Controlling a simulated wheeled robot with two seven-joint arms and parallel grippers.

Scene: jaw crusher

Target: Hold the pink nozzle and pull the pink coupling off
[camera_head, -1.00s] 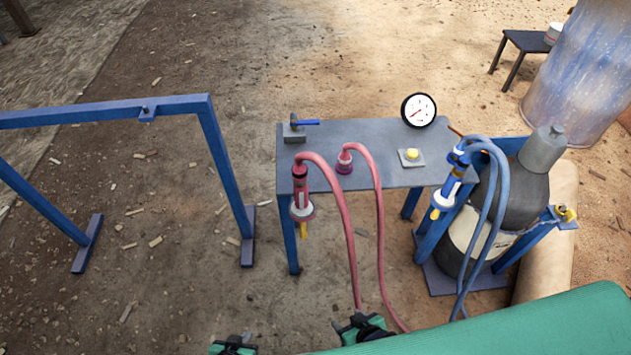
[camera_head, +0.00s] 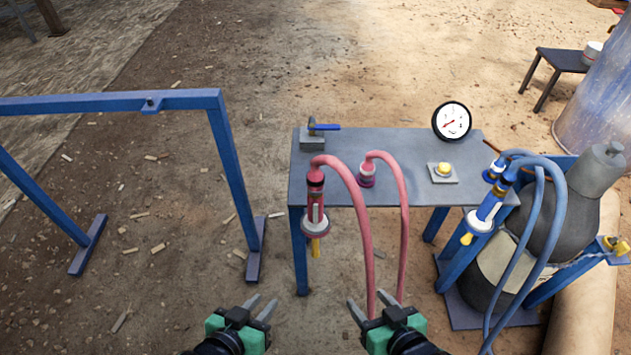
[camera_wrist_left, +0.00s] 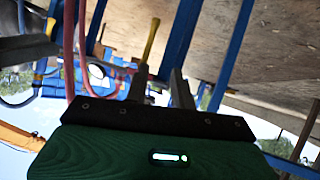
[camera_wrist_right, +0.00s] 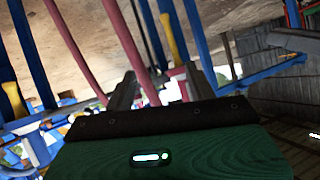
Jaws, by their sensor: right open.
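The pink nozzle (camera_head: 316,200) hangs upright at the left front edge of the table, with a pink-and-white collar (camera_head: 316,227) and a yellow tip below it. A pink hose loops from its top. My left gripper (camera_head: 262,306) is open and empty, below and left of the nozzle. My right gripper (camera_head: 368,307) is open; the pink hoses pass near its fingers, and I cannot tell whether they touch.
The grey table (camera_head: 400,145) carries a blue-handled block (camera_head: 313,140), a gauge (camera_head: 452,121) and a yellow button (camera_head: 443,169). A blue nozzle (camera_head: 488,208) with blue hoses and a grey cylinder (camera_head: 545,215) stand right. A blue frame (camera_head: 232,170) stands left, with open ground between.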

